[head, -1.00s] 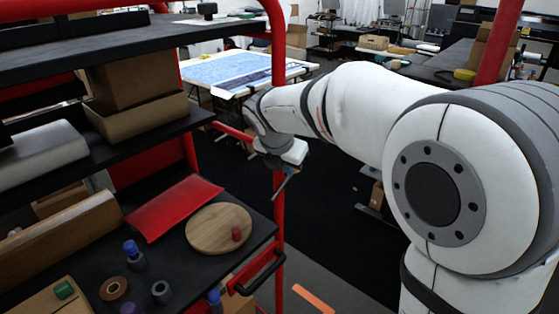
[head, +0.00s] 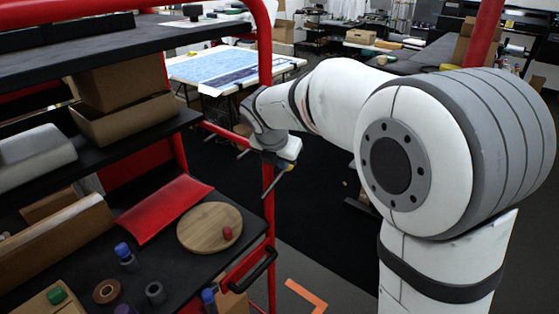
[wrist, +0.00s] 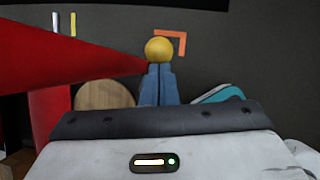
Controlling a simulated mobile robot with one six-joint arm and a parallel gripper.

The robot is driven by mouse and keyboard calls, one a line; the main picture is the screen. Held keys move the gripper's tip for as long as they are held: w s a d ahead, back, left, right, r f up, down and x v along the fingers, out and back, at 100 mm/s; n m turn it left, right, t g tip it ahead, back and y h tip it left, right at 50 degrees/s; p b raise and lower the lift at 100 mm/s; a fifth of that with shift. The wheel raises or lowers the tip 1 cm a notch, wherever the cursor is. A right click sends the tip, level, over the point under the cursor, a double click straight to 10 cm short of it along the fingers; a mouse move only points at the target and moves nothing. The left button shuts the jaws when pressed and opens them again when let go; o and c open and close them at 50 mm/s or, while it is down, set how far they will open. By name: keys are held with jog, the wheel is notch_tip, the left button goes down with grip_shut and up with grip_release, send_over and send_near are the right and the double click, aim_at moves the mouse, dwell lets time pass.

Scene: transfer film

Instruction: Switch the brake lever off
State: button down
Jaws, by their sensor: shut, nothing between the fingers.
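A yellow ball (wrist: 159,49) shows in the wrist view right at the tips of my gripper (wrist: 158,68). It may be the knob of the brake lever; no shaft can be made out. Two blue-grey fingers lie side by side with only a thin line between them, shut and empty. Whether they touch the ball cannot be told. In the head view my gripper (head: 280,190) points down beside the red upright of the cart, and a small yellow patch (head: 291,166) shows at its wrist. The lever is not clearly seen there.
The cart's red upright (head: 268,215) and a red bar (wrist: 75,65) are close to my gripper. A black handle (head: 255,270) juts from the lower shelf, which holds a round wooden board (head: 205,238). Orange floor tape (head: 305,296) lies below. Floor right of the cart is clear.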

jog(key=s+v, duration=0.1)
jog(key=v, duration=1.2)
jog(key=shift+a+f+p, duration=0.15)
jog(key=shift+f+p, duration=0.05)
jog(key=shift+p, duration=0.15)
jog(key=s+d+f+m, duration=0.4)
jog(key=s+m, duration=0.3)
jog(key=m, duration=0.3)
jog(key=s+d+f+m+g+y, duration=0.1)
jog(key=s+d+f+m, duration=0.3)
jog(key=s+d+m, duration=0.3)
jog(key=s+d+f+m+g+y, duration=0.1)
jog(key=s+d+f+m, duration=0.4)
jog(key=m, duration=0.8)
jog(key=s+d, duration=0.1)
jog(key=s, duration=0.1)
jog(key=shift+s, duration=0.25)
